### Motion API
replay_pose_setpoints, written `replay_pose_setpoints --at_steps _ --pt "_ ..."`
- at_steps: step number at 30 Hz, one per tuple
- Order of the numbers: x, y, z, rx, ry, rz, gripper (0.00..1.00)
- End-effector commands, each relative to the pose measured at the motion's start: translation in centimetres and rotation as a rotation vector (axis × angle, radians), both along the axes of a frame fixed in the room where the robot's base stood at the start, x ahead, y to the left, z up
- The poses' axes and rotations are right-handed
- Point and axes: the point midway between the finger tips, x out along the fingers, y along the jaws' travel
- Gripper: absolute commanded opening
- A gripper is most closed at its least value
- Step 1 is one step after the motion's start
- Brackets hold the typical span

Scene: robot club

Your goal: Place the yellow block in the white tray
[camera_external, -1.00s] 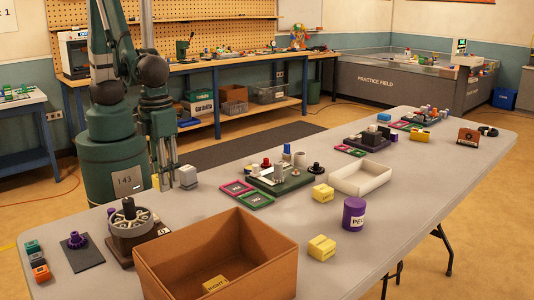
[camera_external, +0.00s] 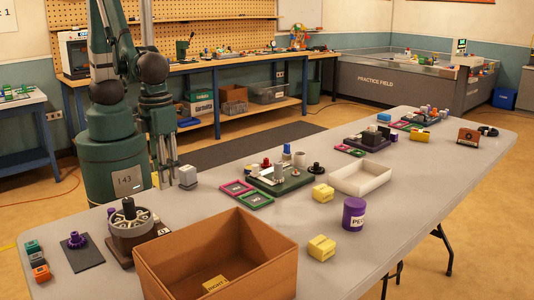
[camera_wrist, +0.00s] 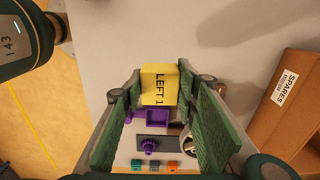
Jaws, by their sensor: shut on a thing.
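In the wrist view my gripper (camera_wrist: 165,100) is shut on a yellow block (camera_wrist: 158,85) marked "LEFT 1", which sits between the two green fingers. The white tray (camera_external: 358,190) lies on the table well to the right of my gripper and looks empty. Other yellow blocks stand left of the tray (camera_external: 323,193), in front of it (camera_external: 321,248) and inside the cardboard box (camera_external: 216,284).
The large open cardboard box (camera_external: 230,262) fills the table's front. A round grey fixture (camera_external: 130,222) stands left of it. A green board with parts (camera_external: 280,180) and pink and green frames (camera_external: 255,200) lie between my gripper and the tray. A purple cup (camera_external: 354,214) stands before the tray.

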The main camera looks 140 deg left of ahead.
Motion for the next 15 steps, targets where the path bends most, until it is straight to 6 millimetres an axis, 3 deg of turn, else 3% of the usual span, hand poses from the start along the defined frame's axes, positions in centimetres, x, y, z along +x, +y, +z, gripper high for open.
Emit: replay_pose_setpoints --at_steps 8,15 --pt "0.8 0.5 0.1 0.000 0.000 0.011 0.17" --pt "4.3 3.0 0.7 0.000 0.000 0.062 0.17"
